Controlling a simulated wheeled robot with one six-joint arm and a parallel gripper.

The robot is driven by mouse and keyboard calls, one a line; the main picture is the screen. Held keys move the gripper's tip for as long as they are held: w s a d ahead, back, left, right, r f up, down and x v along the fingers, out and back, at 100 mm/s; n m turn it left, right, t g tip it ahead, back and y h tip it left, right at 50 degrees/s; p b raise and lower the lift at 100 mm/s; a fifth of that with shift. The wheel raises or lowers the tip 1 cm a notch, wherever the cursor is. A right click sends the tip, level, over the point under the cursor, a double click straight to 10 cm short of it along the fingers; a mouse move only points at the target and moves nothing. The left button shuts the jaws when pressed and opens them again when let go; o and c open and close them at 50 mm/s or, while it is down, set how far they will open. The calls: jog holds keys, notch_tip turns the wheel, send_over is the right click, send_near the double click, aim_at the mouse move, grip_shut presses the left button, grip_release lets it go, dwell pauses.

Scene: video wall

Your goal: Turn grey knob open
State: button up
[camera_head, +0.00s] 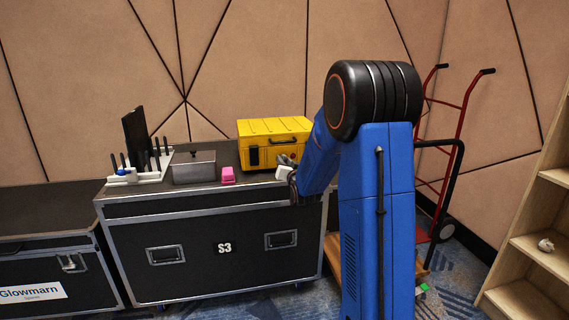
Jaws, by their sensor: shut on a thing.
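My gripper (287,172) is at the lower end of my blue arm, by the right front of the yellow case (275,128). It is shut on a small pale grey thing (283,174) at the top front edge of the black flight case (190,207). The thing is small and partly covered by my gripper, so I cannot tell its shape, whether it is the grey knob, or how far it is turned. No other grey knob can be made out.
On the flight case stand a grey metal box (194,167), a small pink object (228,175) and a white rack (138,176) with dark-handled tools. A red hand truck (463,115) stands behind my arm. A wooden shelf (540,205) is at the right.

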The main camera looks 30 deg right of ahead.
jog(key=n, duration=0.8)
jog(key=shift+g, duration=0.3)
jog(key=n, duration=0.4)
jog(key=shift+r+h, duration=0.1)
jog(key=shift+h, duration=0.2)
jog(key=shift+n, duration=1.9)
jog(key=o, duration=1.1)
jog(key=shift+c, duration=0.2)
jog(key=shift+s, duration=0.1)
jog(key=v, duration=1.7)
jog(key=shift+a, duration=0.2)
